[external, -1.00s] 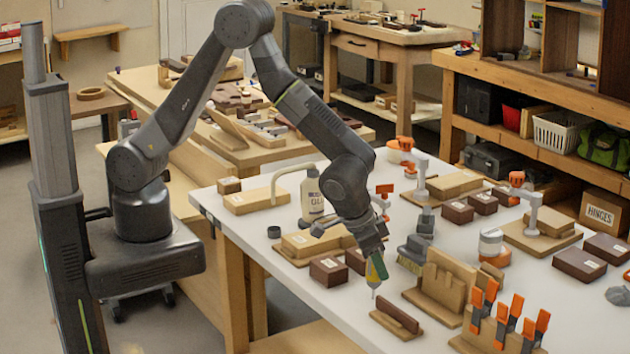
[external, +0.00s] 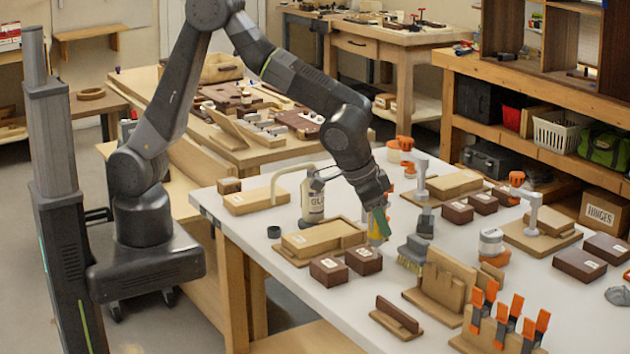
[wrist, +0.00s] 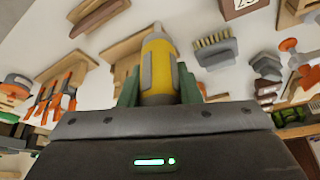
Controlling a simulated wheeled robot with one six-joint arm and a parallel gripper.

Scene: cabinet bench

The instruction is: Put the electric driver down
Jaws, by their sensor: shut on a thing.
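The electric driver (wrist: 157,70) is yellow and grey with a narrow tip. In the wrist view it sits between the green fingers of my gripper (wrist: 158,92), which is shut on it. In the external view my gripper (external: 379,215) is over the white bench, beside the dark boxes and the brush, with the driver (external: 379,238) hanging below it, mostly hidden by the fingers. I cannot tell whether its tip touches the bench.
A grey brush (external: 413,252) and a wooden stand (external: 446,284) are close on the right. Dark boxes (external: 364,260) and a wooden tray (external: 300,243) are on the left. A glue bottle (external: 312,200) stands behind. Bare white bench (external: 350,300) lies in front.

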